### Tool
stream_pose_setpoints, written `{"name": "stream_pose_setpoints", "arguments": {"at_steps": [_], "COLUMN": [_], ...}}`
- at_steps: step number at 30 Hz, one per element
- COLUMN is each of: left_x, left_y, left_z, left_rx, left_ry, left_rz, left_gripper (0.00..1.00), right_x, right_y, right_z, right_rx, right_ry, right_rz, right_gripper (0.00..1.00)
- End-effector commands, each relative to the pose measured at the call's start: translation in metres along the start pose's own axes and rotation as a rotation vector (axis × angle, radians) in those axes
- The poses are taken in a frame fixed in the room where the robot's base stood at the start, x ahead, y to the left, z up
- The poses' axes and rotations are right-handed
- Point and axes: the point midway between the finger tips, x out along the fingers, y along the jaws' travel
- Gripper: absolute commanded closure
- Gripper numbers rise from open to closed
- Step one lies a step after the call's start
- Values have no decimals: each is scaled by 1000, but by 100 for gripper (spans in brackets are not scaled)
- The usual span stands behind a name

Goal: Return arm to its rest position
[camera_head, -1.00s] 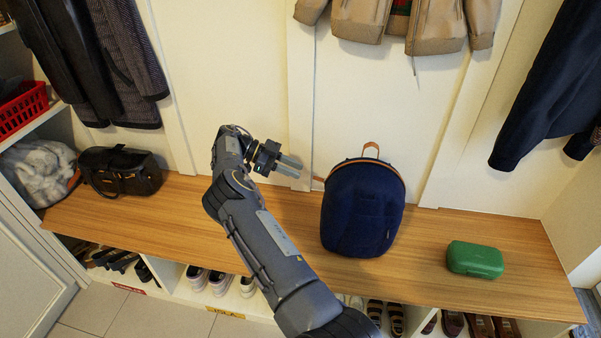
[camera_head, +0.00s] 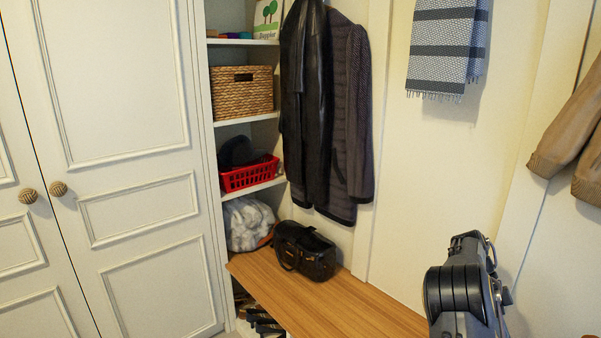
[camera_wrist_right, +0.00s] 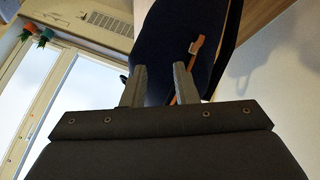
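In the head view, one of my arms (camera_head: 465,290) stands at the lower right, its dark upper joint in front of the wall and the bench end. No gripper fingers show clearly there. In the right wrist view, my right gripper (camera_wrist_right: 158,85) has its two grey fingers apart, with nothing held between them. The dark blue backpack (camera_wrist_right: 185,40) with its orange tab lies beyond the fingertips. I cannot tell how far away it is. My left gripper is not in view.
The wooden bench (camera_head: 320,295) holds a black bag (camera_head: 305,255) at its far end. Shelves with a red basket (camera_head: 248,178) and a wicker basket (camera_head: 240,95) stand beside a white cupboard (camera_head: 110,150). Dark coats (camera_head: 325,110) hang above the bench.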

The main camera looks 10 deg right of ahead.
Motion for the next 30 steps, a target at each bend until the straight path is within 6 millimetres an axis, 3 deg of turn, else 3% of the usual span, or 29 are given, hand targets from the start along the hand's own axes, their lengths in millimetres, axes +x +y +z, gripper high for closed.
{"name": "stream_pose_setpoints", "arguments": {"at_steps": [6, 13, 18, 21, 30], "left_x": [0, 0, 0, 0, 0], "left_y": [0, 0, 0, 0, 0], "left_z": [0, 0, 0, 0, 0], "left_rx": [0, 0, 0, 0, 0], "left_ry": [0, 0, 0, 0, 0], "left_rz": [0, 0, 0, 0, 0], "left_gripper": [64, 64, 64, 64, 64], "right_x": [-12, -42, -51, -47, -18], "right_y": [72, 173, 257, 295, 364], "right_z": [20, 65, 95, 108, 137], "right_rx": [-488, -1029, -1385, -1534, -1809], "right_ry": [-377, -554, -507, -434, -162], "right_rz": [-225, -648, -1003, -1163, -1487], "right_gripper": [74, 74, 74, 74, 74]}}
